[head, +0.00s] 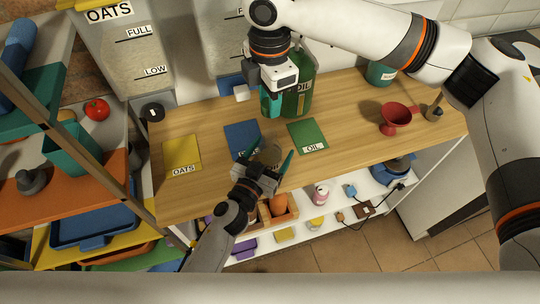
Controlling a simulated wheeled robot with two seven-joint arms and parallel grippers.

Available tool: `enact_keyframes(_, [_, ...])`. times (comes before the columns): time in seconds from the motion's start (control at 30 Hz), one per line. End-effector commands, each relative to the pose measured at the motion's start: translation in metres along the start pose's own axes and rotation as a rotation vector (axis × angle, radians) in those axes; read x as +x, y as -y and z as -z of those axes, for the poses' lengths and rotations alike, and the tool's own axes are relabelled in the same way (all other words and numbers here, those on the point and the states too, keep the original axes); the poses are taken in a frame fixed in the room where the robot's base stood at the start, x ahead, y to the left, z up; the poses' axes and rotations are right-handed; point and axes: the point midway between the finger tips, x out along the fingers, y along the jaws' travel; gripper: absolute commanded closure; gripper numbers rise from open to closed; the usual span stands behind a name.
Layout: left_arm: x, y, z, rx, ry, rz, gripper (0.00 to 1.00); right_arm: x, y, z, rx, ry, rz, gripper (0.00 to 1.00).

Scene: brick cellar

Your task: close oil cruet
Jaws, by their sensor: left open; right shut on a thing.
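A green bottle marked OIL (303,86), which I take to be the oil cruet, stands upright at the back of the wooden counter. My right arm hides part of its top. My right gripper (271,104) comes down from above and is shut at the bottle's left side. The exact contact is hidden. My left gripper (271,163) is open near the counter's front edge, with its fingers apart. A small grey-brown rounded thing (269,154) shows between or behind those fingers. I cannot tell what it is, or whether it touches them.
Yellow OATS (181,151), blue (241,137) and green OIL (308,136) mats lie on the counter (350,135). The blue mat's label is partly hidden. A red funnel (397,116) and a teal pot (381,74) stand at the right. An oats dispenser (130,55) stands back left.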

Motion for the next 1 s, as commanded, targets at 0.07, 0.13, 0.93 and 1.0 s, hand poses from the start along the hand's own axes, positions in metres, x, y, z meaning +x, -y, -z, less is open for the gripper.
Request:
enact_keyframes(0.07, [0.0, 0.0, 0.0, 0.0, 0.0, 0.0, 0.22, 0.0, 0.0, 0.0, 0.0, 0.0, 0.0, 0.9])
enact_keyframes(0.13, [0.0, 0.0, 0.0, 0.0, 0.0, 0.0, 0.22, 0.0, 0.0, 0.0, 0.0, 0.0, 0.0, 0.9])
enact_keyframes(0.93, [0.0, 0.0, 0.0, 0.0, 0.0, 0.0, 0.89, 0.026, -0.001, -0.001, 0.0, 0.001, -0.003, 0.9])
enact_keyframes(1.0, [0.0, 0.0, 0.0, 0.0, 0.0, 0.0, 0.89, 0.037, -0.001, 0.0, 0.0, 0.001, -0.003, 0.9])
